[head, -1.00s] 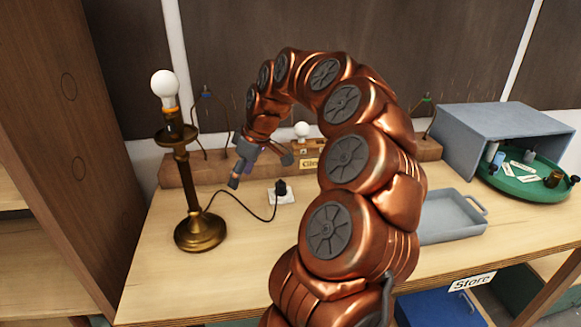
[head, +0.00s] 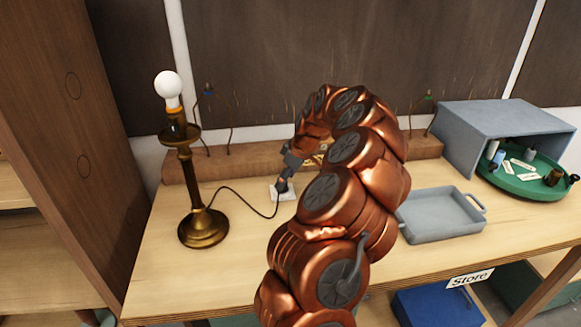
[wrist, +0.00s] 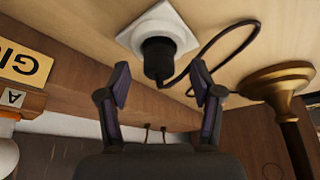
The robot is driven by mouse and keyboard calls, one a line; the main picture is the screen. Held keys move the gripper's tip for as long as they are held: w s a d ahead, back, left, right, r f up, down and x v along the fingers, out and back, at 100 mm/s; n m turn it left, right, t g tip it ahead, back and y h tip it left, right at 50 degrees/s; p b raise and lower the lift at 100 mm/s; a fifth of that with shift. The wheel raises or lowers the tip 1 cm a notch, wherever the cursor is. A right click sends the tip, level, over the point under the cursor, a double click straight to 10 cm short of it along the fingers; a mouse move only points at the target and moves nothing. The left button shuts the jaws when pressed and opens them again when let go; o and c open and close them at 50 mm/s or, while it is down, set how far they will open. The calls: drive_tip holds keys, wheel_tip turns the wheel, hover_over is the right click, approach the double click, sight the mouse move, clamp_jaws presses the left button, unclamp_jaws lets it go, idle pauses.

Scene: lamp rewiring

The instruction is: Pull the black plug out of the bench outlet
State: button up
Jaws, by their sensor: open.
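The black plug (wrist: 157,58) sits in the white square bench outlet (wrist: 180,30) in the wrist view, with its dark cord curving off to the lamp. My gripper (wrist: 160,88) is open there, its two fingers spread on either side of the plug's line, with the plug a little beyond the fingertips and apart from them. In the head view my gripper (head: 284,183) is low over the outlet (head: 274,193) and hides most of the plug. The brass lamp (head: 190,190) with a white bulb stands upright to the left, and the cord (head: 245,205) runs from its base to the outlet.
A wooden rail (head: 235,163) runs along the bench's back, with thin wires standing from it. A grey tray (head: 440,217) lies right of my arm. A grey box (head: 505,125) and a green round tray (head: 525,183) stand further right. The front left bench is clear.

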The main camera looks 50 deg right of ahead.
drive_tip(key=shift+x, duration=1.2)
drive_tip(key=c, duration=1.2)
drive_tip(key=shift+r, duration=0.2)
drive_tip(key=shift+r, duration=2.15)
